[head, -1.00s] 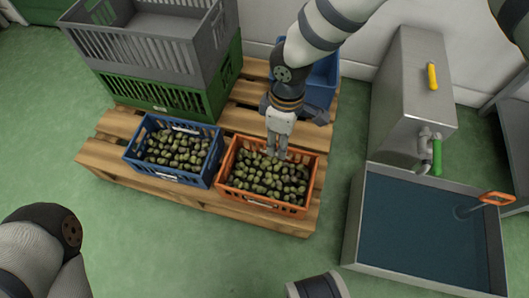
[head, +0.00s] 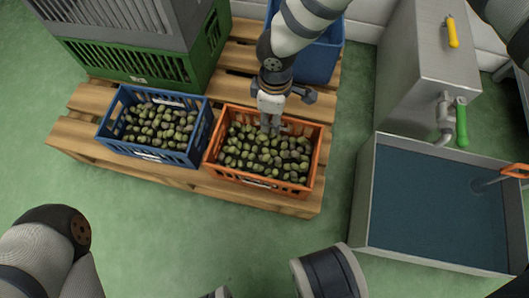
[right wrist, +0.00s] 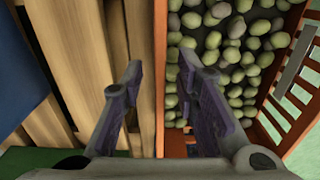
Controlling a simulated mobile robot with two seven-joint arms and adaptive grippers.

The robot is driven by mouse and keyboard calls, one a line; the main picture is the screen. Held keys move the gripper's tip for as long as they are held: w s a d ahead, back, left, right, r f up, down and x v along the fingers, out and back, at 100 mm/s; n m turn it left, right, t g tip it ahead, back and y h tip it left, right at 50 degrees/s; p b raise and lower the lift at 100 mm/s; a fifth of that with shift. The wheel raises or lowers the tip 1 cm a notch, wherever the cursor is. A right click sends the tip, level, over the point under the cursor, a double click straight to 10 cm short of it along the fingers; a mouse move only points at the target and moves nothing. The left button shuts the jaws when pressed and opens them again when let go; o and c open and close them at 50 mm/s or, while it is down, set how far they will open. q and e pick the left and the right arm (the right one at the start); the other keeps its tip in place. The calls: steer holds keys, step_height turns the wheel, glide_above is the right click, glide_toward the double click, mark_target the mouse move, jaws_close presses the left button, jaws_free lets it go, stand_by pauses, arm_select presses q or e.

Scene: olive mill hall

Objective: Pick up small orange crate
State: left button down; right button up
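The small orange crate (head: 262,188), filled with green-brown olives (head: 265,150), sits at the front right of a wooden pallet. My right gripper (head: 268,130) points down at the crate's back wall. In the right wrist view, my right gripper (right wrist: 160,85) is open, with the orange crate's wall (right wrist: 160,60) running between its two fingers and olives on the right side. I cannot tell how far the fingertips reach below the rim. My left arm shows at the lower left of the head view, but its gripper is out of sight.
A blue crate of olives (head: 148,155) stands close on the left. Behind are a green crate (head: 205,60) with a grey crate (head: 120,22) on it, and a blue bin (head: 318,62). The pallet (head: 85,98) has bare slats. A metal tank of dark liquid (head: 365,205) stands right.

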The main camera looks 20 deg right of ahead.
steer(key=shift+r, duration=0.1)
jaws_close()
steer(key=shift+r, duration=0.1)
